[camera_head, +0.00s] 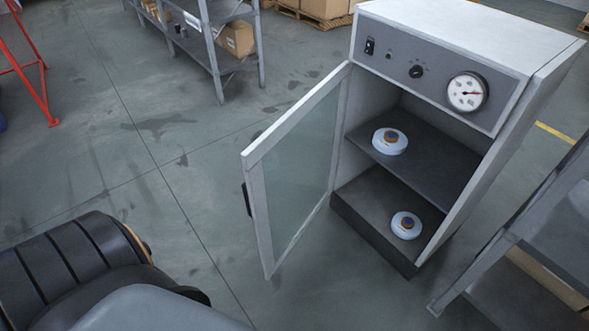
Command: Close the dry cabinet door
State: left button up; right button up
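The dry cabinet (455,20) is a white box with a grey control panel and a round dial at its top, standing right of centre. Its door (295,165) is a white frame with a glass pane. The door is hinged at the cabinet's left side and stands wide open, swung out toward me. A dark handle (247,200) is on the door's free edge. One white round item (390,141) sits on the upper shelf and another (406,225) on the cabinet floor. Neither gripper shows.
A grey shelf rack (217,45) with cardboard boxes stands at the back left. A red frame (30,70) is at the far left. Another grey rack (520,240) stands close to the cabinet's right. The floor left of the door is clear.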

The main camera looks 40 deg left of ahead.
aim_at(285, 200)
jog(key=j+z, duration=0.5)
jog(key=j, duration=2.55)
jog(key=k, duration=0.05)
